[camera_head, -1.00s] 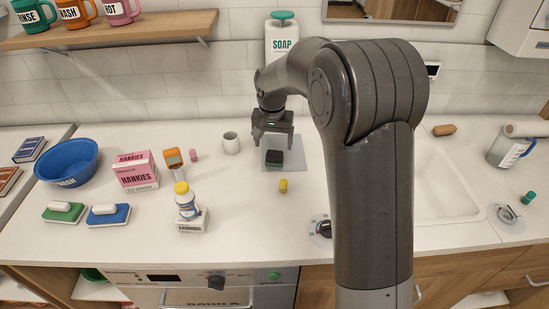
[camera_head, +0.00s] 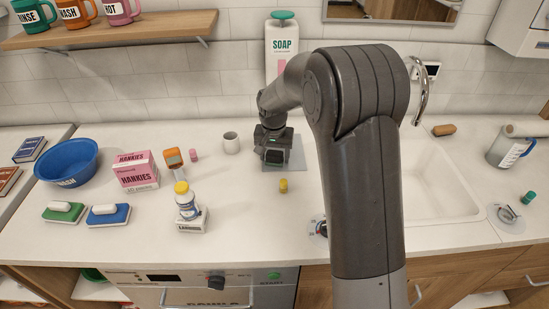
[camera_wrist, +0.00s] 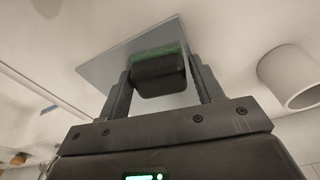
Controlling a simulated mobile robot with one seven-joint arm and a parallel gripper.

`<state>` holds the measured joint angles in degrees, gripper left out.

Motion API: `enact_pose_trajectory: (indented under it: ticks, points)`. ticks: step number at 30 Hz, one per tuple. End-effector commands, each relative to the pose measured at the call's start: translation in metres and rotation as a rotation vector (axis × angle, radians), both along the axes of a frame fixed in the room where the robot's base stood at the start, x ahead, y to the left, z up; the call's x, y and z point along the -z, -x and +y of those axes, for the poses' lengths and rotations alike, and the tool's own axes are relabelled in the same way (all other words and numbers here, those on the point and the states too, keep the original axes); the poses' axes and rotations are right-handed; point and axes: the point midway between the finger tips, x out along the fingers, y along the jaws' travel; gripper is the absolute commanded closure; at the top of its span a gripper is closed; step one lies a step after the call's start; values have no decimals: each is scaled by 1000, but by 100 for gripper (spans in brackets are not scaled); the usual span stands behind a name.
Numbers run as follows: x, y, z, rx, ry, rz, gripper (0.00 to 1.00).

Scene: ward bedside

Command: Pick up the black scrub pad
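The black scrub pad (camera_wrist: 160,76), with a green layer along one edge, lies on the grey mat (camera_head: 297,157). In the head view it is largely covered by my gripper (camera_head: 273,158). In the wrist view my gripper (camera_wrist: 160,80) has one finger on each side of the pad. The fingers look open, with only narrow gaps to the pad; contact is hard to make out.
A white cup (camera_head: 231,143) stands close left of my gripper, also in the wrist view (camera_wrist: 290,78). A small yellow item (camera_head: 283,186) is in front. The soap bottle (camera_head: 282,50) stands behind. The sink (camera_head: 435,185) is right; a pill bottle (camera_head: 186,203) on a box is left.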

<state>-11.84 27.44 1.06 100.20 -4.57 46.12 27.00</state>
Motion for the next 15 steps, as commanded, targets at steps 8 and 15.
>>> enact_pose_trajectory:
  ticks: [8,15]
  points:
    - [0,0,0,0,0,0,63]
    - [0,0,0,0,0,0,70]
